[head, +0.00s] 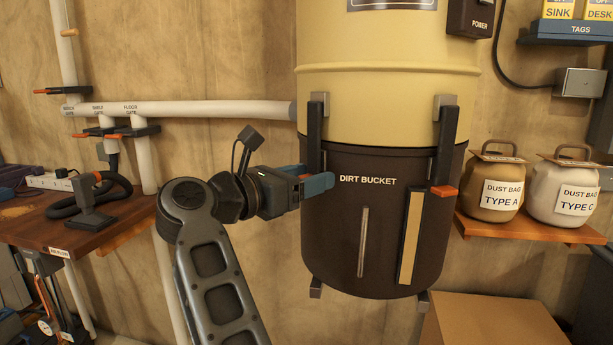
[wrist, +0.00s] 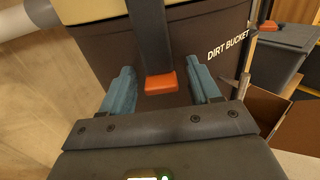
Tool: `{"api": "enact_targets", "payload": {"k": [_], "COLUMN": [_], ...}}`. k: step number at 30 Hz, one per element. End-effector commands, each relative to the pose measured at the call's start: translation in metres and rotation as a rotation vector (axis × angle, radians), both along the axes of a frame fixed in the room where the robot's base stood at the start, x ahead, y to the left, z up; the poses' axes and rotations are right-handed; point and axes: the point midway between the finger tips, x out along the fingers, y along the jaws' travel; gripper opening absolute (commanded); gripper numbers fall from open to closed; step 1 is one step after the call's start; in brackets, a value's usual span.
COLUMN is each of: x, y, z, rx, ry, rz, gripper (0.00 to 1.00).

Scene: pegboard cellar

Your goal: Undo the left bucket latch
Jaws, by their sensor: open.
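The dirt bucket (head: 335,240) is a dark drum under a cream upper body (head: 385,105). Its left latch (head: 315,135) is a dark upright bar at the left side, with its lower end hidden behind my gripper in the head view. In the wrist view, the orange tip (wrist: 162,84) of that latch bar (wrist: 148,35) shows between my fingers. My gripper (head: 318,183) is open, one blue finger on each side of the tip (wrist: 161,78). A gap shows on both sides, and no finger appears to touch it.
The right latch (head: 446,140) has the same dark bar and an orange tip. A shelf (head: 475,231) with two dust bag jars is at the right, above a cardboard box (head: 500,322). A wooden bench (head: 60,235) with a hose tool is at the left.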

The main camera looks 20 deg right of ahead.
Motion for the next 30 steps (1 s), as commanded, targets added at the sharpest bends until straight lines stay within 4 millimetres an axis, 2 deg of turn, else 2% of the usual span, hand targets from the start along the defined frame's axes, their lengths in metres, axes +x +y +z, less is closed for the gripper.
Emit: {"api": "enact_targets", "payload": {"k": [6, 25, 30], "x": [0.0000, 0.0000, 0.0000], "y": [-0.0003, -0.0001, 0.0000], "z": [-0.0001, 0.0005, 0.0008], "rx": [0.000, -0.001, -0.002], "ry": [0.000, 0.000, -0.002], "rz": [0.000, 0.000, 0.000], "gripper": [0.62, 0.01, 0.00]}}
